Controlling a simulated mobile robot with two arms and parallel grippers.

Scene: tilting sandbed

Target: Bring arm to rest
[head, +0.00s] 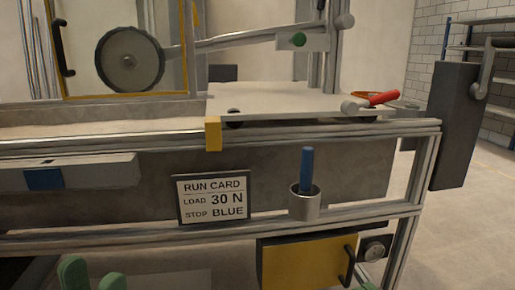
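The machine arm (235,40) is a grey bar that runs from a post at the upper right to a dark grey wheel (130,60) at the upper left. A green knob (298,40) is near the bar's right end. My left gripper (92,270) shows only as two green fingertips at the bottom left edge. They stand apart with nothing seen between them, low and well away from the arm.
A blue pin (307,168) stands in a metal cup (304,206) beside a run card (213,199) reading "LOAD 30 N, STOP BLUE". A dark box (455,125) is at the right. Open floor lies beyond.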

